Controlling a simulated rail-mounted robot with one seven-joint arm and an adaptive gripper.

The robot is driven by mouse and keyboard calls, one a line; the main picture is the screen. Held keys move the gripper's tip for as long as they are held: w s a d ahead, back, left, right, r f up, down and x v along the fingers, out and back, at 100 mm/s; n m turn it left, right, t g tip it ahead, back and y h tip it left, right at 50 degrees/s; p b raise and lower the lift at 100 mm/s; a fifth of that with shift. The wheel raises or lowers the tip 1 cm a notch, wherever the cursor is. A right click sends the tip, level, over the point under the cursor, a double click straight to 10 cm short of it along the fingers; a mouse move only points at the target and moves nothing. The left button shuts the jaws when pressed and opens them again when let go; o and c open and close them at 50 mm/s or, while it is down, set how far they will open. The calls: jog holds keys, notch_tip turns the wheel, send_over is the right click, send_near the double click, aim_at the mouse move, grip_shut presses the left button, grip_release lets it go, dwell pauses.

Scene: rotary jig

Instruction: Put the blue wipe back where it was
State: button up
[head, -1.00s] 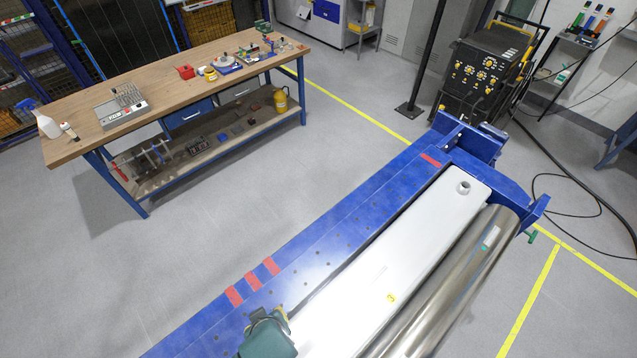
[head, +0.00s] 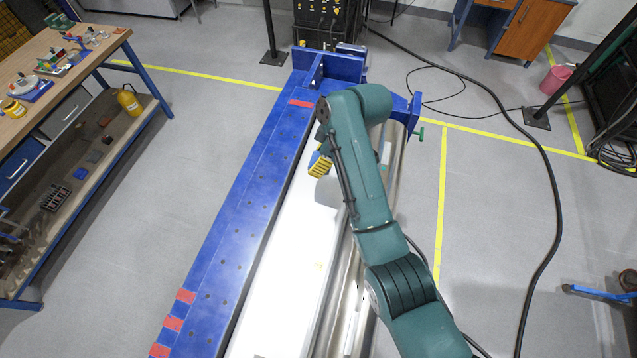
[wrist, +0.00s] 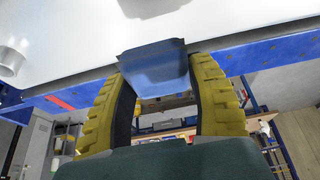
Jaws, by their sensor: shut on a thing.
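The blue wipe (wrist: 155,66) shows in the wrist view as a dark blue, flat-faced piece between the two yellow fingers. My gripper (wrist: 158,82) is shut on it, with a finger on each side. In the head view my gripper (head: 320,166) is over the white beam (head: 277,270) of the jig, toward its far end.
A blue rail (head: 235,215) with red marks runs left of the beam. A steel roller (head: 397,150) lies on its right, partly behind my arm. The workbench (head: 70,75) stands at left. A black cable (head: 545,200) lies on the floor at right.

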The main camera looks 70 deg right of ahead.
aim_at(316, 183)
notch_tip(316, 183, down, 9)
jog(key=shift+a+f+p, duration=0.1)
jog(key=shift+p, duration=0.65)
jog(key=shift+f, duration=0.15)
jog(key=o, duration=1.1)
jog(key=b+v, duration=0.1)
jog(key=v, duration=1.1)
jog(key=shift+r, duration=0.25)
jog(key=shift+w, duration=0.1)
